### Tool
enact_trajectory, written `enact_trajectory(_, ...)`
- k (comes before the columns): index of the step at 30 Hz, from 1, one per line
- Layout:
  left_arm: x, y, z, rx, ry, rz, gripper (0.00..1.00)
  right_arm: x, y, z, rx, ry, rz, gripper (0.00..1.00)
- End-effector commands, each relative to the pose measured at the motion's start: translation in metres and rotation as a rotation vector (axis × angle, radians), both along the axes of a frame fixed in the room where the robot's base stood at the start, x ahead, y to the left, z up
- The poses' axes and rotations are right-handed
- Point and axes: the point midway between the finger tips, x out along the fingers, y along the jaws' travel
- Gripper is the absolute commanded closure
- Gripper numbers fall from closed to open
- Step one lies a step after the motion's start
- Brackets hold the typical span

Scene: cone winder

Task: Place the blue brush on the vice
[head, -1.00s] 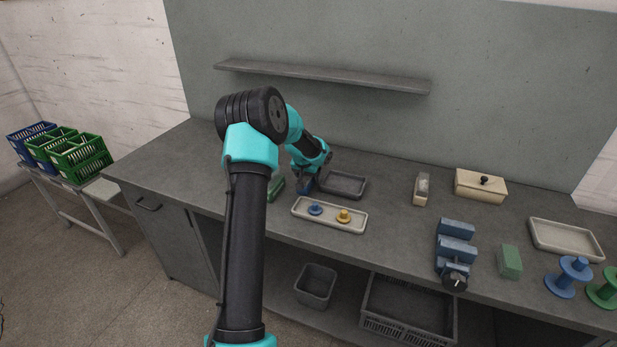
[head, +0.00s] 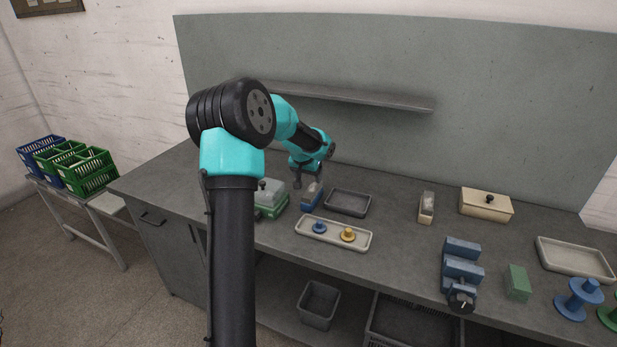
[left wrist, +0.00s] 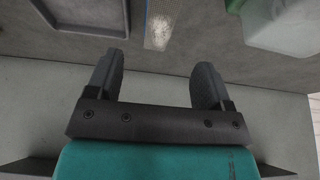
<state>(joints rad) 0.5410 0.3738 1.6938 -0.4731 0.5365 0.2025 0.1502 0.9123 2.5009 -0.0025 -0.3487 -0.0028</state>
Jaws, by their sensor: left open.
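The blue brush (head: 311,199) lies on the bench left of the dark tray. My left gripper (head: 307,180) is open and empty, just behind and above it, and partly covers it in the head view. In the left wrist view the brush (left wrist: 160,22) shows at the top edge, cut off, with its pale top and blue side. It lies beyond the open fingertips (left wrist: 157,65), in line with the gap between them. The blue vice (head: 462,269) stands at the front of the bench, to the right. Nothing rests on its jaws. My right gripper is not in view.
The dark tray (head: 348,203) sits right beside the brush, and a green-based box (head: 271,207) sits to its left. A pale tray (head: 333,243) with blue and yellow pieces lies in front. A beige brush (head: 426,208) and a green block (head: 517,282) stand near the vice.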

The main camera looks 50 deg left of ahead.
Motion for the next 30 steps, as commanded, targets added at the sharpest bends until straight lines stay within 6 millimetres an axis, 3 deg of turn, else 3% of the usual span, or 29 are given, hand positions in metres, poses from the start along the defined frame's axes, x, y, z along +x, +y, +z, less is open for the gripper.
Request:
enact_trajectory(16, 0.0, 0.0, 0.003, 0.0, -0.001, 0.0, 0.21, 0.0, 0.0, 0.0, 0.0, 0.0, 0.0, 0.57)
enact_trajectory(20, -0.005, -0.004, 0.025, 0.004, -0.005, 0.001, 0.21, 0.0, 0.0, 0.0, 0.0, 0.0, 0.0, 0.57)
enact_trajectory(25, -0.02, -0.013, 0.068, 0.004, -0.003, 0.0, 0.21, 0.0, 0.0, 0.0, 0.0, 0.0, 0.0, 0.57)
enact_trajectory(30, -0.025, -0.017, 0.08, 0.0, 0.0, 0.0, 0.21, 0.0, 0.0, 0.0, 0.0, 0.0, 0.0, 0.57)
